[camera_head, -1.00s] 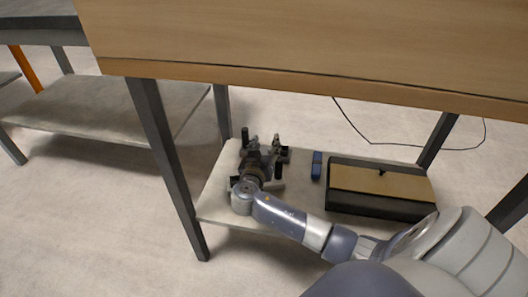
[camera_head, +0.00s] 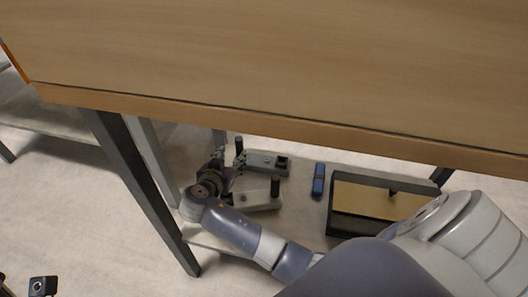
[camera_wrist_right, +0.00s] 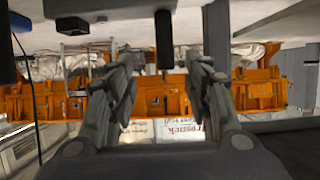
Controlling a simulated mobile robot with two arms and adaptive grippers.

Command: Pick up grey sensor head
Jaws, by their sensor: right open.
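My right gripper (camera_head: 219,160) is at the left end of the low shelf in the head view, beside two grey pieces. One grey piece (camera_head: 262,163) with dark parts on it lies behind. The other grey piece (camera_head: 250,201), with a black post, lies nearer. I cannot tell which is the grey sensor head. In the right wrist view the fingers of my right gripper (camera_wrist_right: 160,95) are spread apart with nothing between them. A black post (camera_wrist_right: 163,40) and a dark knob (camera_wrist_right: 72,26) show near the top there. My left gripper is not recognisable in view.
A blue object (camera_head: 318,180) and a black box with a tan top (camera_head: 376,201) stand right on the low shelf (camera_head: 300,211). The wooden tabletop (camera_head: 300,65) overhangs it. A dark table leg (camera_head: 141,193) stands left of my arm. Small dark parts (camera_head: 42,286) show lower left.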

